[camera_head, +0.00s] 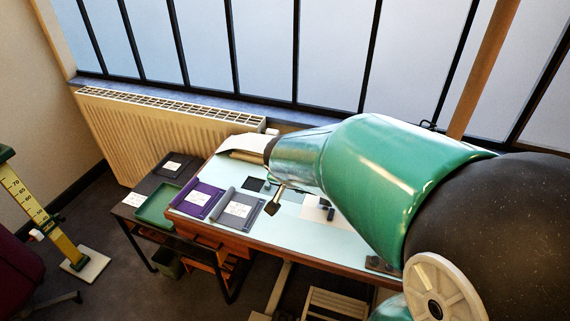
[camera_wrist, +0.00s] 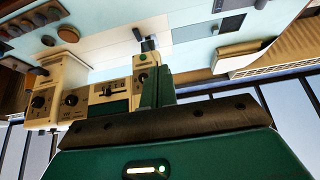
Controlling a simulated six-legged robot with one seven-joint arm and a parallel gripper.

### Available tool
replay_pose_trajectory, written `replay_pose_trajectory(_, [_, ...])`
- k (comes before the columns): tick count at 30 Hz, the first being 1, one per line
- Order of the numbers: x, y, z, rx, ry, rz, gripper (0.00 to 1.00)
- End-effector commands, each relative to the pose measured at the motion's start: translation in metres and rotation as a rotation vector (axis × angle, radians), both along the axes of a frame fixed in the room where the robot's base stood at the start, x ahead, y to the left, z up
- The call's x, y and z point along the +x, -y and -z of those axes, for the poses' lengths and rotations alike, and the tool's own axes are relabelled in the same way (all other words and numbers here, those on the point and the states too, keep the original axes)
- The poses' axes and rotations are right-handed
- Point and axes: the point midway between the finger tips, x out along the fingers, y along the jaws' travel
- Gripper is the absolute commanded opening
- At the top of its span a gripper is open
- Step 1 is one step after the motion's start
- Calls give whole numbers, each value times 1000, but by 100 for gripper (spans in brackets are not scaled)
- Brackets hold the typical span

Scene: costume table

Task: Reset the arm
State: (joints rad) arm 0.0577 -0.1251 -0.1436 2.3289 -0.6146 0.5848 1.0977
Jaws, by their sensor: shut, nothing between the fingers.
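My gripper (camera_wrist: 157,72) shows in the wrist view as two green fingers close together, shut with nothing held. They point over the light blue tabletop. In the head view my green arm reaches in from the right over the table (camera_head: 265,235), and the gripper's fingers cannot be made out there. A beige machine with dark knobs (camera_wrist: 95,95) shows beside the fingers in the wrist view; I cannot tell if they touch.
A purple packet (camera_head: 199,199) and a grey packet (camera_head: 238,207) lie on the table's left part. A green tray (camera_head: 157,206) and a dark packet (camera_head: 172,166) sit on a low side table. A radiator (camera_head: 140,130) stands behind. A yellow measuring post (camera_head: 35,205) stands left.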

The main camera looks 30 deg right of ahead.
Motion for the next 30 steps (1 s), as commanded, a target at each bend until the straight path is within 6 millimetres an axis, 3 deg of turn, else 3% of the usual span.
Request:
replay_pose_trajectory(6, [-2, -2, -2, 0, 0, -4, 0])
replay_pose_trajectory(10, [-12, -14, -14, 3, -7, -59, 0])
replay_pose_trajectory(14, [-34, -41, -37, 13, -24, -192, 0])
replay_pose_trajectory(21, [-90, -103, -75, 28, -44, -543, 0])
replay_pose_trajectory(27, [-125, -140, -90, 20, -36, -784, 0])
replay_pose_trajectory(30, [-132, -147, -92, 17, -36, -835, 0])
